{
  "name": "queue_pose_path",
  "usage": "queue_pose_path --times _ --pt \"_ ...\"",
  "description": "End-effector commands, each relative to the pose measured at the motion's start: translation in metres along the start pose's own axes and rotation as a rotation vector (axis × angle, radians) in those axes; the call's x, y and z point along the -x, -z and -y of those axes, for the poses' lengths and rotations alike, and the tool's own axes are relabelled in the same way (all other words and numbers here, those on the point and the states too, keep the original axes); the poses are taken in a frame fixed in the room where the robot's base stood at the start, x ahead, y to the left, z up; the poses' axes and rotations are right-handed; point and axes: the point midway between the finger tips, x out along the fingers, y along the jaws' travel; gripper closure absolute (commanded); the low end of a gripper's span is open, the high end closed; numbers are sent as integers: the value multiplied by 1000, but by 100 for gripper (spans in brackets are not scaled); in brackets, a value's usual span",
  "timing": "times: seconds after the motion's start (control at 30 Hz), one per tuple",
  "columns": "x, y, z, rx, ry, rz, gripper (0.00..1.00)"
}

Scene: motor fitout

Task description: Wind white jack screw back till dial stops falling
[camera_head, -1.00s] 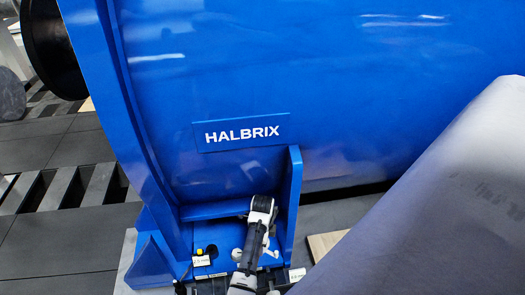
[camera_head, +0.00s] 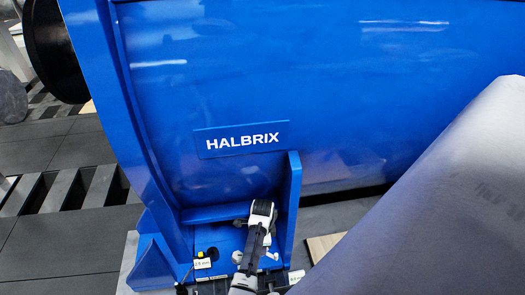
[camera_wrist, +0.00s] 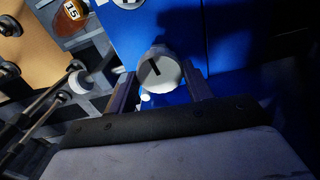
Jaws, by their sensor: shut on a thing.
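In the wrist view my gripper (camera_wrist: 162,88) has one finger on each side of a round white knob-like head (camera_wrist: 158,70) with a dark line across its face. It is shut on this head, which looks like the white jack screw, in front of a blue surface. In the head view my gripper (camera_head: 262,210) is low at the blue motor foot; its fingertips and what they hold cannot be made out there. No dial face can be read in either view.
The large blue HALBRIX motor (camera_head: 260,90) fills the head view. An upright blue rib (camera_head: 292,200) stands close to my gripper's right. A small label (camera_head: 202,263) is at the left.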

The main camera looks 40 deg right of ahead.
Motion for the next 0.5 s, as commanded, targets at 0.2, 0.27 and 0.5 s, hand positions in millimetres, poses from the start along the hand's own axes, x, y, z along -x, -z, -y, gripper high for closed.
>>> queue_pose_path --times 0.2,0.27,0.5 --pt "3 0 0 207 -2 0 73" --pt "3 0 0 264 -3 1 73" --pt "3 0 0 492 -3 1 73"
